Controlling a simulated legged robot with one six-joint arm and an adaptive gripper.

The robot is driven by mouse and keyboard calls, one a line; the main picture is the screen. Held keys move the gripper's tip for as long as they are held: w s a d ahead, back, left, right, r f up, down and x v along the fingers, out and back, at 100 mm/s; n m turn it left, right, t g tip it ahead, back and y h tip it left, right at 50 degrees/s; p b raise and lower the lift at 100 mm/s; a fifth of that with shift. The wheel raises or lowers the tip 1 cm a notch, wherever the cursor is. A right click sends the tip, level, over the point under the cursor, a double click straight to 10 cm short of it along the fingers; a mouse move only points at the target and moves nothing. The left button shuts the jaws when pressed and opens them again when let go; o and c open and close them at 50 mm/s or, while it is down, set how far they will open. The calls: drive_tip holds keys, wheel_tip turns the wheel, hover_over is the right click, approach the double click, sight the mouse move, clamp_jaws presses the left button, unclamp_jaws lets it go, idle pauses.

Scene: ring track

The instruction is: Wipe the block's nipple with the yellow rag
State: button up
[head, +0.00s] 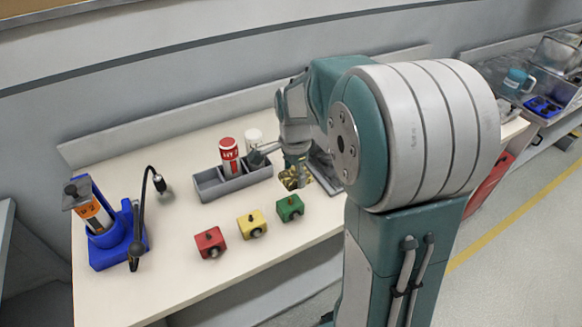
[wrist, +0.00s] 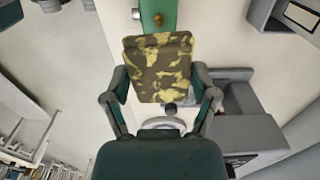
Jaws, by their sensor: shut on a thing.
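My gripper (wrist: 160,95) is shut on a rag (wrist: 158,68) with a mottled yellow and dark olive-brown pattern. The rag also shows below my wrist in the head view (head: 290,179), above the table just behind the green block. The green block (head: 290,208) stands at the right of a row with a yellow block (head: 251,224) and a red block (head: 210,243). Each has a dark round part on its front. In the wrist view, a green piece (wrist: 167,8), apparently the green block, carries a small brass-orange nipple (wrist: 157,18) just beyond the rag's edge. I cannot tell whether they touch.
A grey divided caddy (head: 235,184) holds a red can (head: 229,157) and a pale can (head: 254,139) behind the blocks. A blue stand (head: 110,250) with an orange-labelled cylinder and black hose is at the left. The table (head: 170,285) is clear in front of the blocks.

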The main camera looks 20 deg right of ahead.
drive_tip(key=shift+d+r, duration=0.2)
drive_tip(key=shift+r, duration=0.3)
drive_tip(key=shift+d+r, duration=0.15)
drive_tip(key=shift+r, duration=0.35)
drive_tip(key=shift+a, duration=0.45)
drive_tip(key=shift+d, duration=0.3)
